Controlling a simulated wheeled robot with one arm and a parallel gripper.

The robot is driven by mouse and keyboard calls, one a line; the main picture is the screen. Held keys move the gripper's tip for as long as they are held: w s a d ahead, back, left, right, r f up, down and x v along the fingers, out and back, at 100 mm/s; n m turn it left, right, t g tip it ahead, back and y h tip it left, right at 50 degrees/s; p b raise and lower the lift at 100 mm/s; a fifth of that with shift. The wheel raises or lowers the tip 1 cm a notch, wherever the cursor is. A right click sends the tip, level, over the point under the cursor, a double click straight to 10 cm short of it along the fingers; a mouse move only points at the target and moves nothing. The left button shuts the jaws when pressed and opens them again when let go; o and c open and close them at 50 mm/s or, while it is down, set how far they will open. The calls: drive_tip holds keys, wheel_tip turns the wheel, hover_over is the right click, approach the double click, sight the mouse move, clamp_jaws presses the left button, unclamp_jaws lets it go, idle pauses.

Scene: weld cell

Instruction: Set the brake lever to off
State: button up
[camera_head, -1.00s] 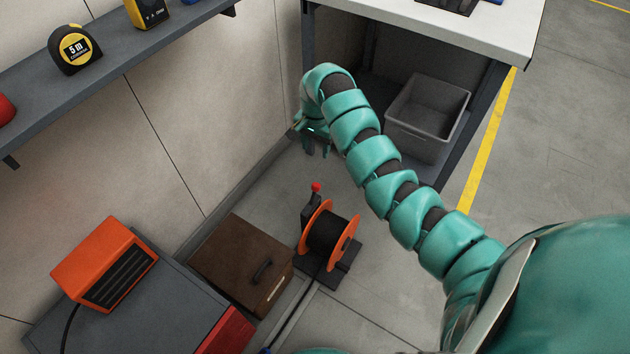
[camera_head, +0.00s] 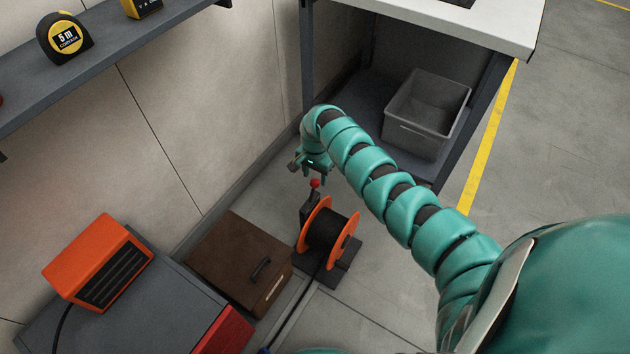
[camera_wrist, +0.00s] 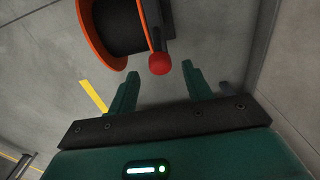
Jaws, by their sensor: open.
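The brake lever (camera_head: 314,187) is a short dark lever with a red ball knob, standing upright on the reel stand. It belongs to a cable reel (camera_head: 328,234) with orange flanges and a dark wound drum, on the floor. My gripper (camera_head: 315,178) is just above the knob in the head view. In the wrist view, the open fingers (camera_wrist: 158,90) point toward the reel (camera_wrist: 118,25), and the red knob (camera_wrist: 160,64) lies ahead, between the finger lines and near their tips. Nothing is between the fingers. I cannot tell whether the gripper touches the knob.
A brown box (camera_head: 240,262) stands left of the reel. An orange heater-like unit (camera_head: 98,262) sits on a grey cabinet (camera_head: 150,300) at lower left. A workbench (camera_head: 420,22) with a grey bin (camera_head: 428,112) beneath stands behind. Clear floor lies right of the reel.

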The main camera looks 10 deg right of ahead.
sight(312, 192)
drive_tip(key=shift+f, duration=1.35)
drive_tip(key=shift+c, duration=0.4)
clamp_jaws()
